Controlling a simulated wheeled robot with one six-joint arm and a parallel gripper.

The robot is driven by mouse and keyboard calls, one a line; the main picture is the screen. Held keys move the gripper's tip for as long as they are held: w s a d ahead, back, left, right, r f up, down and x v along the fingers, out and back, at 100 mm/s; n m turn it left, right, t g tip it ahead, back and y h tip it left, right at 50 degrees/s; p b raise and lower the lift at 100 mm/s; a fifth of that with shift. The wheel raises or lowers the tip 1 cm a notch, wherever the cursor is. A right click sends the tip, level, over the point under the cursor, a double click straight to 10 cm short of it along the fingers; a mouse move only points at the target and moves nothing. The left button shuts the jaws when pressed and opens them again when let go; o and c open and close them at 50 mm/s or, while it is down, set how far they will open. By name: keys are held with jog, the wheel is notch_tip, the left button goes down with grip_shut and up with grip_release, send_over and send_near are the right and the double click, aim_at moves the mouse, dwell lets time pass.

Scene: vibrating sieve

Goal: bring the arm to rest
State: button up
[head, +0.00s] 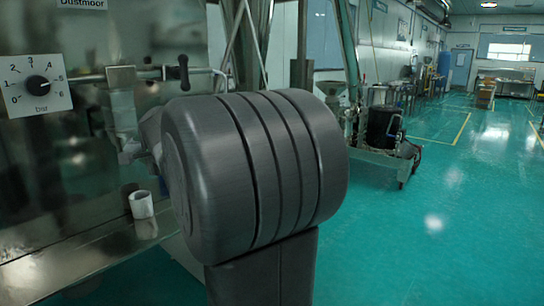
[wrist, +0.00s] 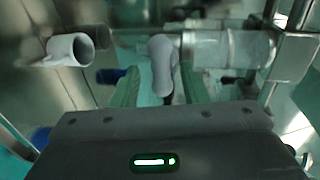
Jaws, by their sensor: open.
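My gripper (wrist: 158,88) shows in the wrist view, with its dark body across the bottom and two greenish fingers spread apart. The fingers are open. A pale grey rounded piece (wrist: 163,62) shows between and beyond them; I cannot tell whether it is touched. In the head view the large dark grey rounded body in the middle is my own arm, and it hides my gripper there.
A steel machine with a bar dial (head: 38,85) and a black-handled lever (head: 182,72) stands at the left. A white cup (head: 141,204) stands on a steel ledge (head: 75,262). A wheeled cart (head: 390,155) is behind. Green floor (head: 450,230) at right is clear.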

aim_at(137, 146)
jog(key=x, duration=0.5)
jog(key=shift+w+a+f+p, duration=0.15)
jog(key=shift+w+a+p, duration=0.1)
jog(key=shift+p, duration=0.1)
jog(key=shift+s, duration=0.1)
jog(key=b+v, duration=0.2)
jog(key=v, duration=1.2)
jog(key=p+x, duration=0.2)
jog(key=x, duration=1.1)
jog(key=shift+w+a, duration=0.2)
jog(key=shift+w+a+m+p, duration=0.15)
jog(key=shift+w+m+p, duration=0.1)
jog(key=shift+m+p, duration=0.05)
jog(key=shift+s+r+m+g+p, duration=0.1)
jog(key=shift+r+m+g+p, duration=0.2)
jog(key=shift+m+p, duration=0.35)
jog(key=shift+m+g+y+p, duration=0.35)
jog(key=shift+m+y, duration=0.25)
jog(key=shift+m, duration=0.65)
